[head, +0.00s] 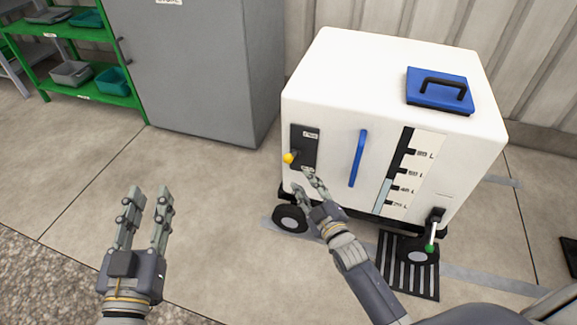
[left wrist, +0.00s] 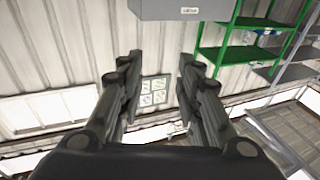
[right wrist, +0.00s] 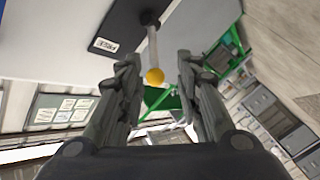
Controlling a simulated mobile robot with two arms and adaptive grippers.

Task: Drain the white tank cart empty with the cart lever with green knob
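The white tank cart (head: 330,75) stands on wheels right of centre. Its cart lever with green knob (head: 430,240) is at the lower right of the front, with the knob hanging low above a floor grate. The gauge (head: 385,192) shows light blue liquid to about the second mark from the bottom. A lever with a yellow knob (head: 289,158) sits on a dark plate at the front left. My right gripper (head: 305,181) is open just below this yellow knob, which shows between its fingers in the right wrist view (right wrist: 155,76). My left gripper (head: 150,192) is open and empty over the floor.
A blue lid with a black handle (head: 438,92) is on the tank top. A blue bar handle (head: 358,158) is on its front. The floor grate (head: 408,275) lies below the green knob. A grey cabinet (head: 210,65) and green shelves (head: 95,95) stand behind left. Floor at left is clear.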

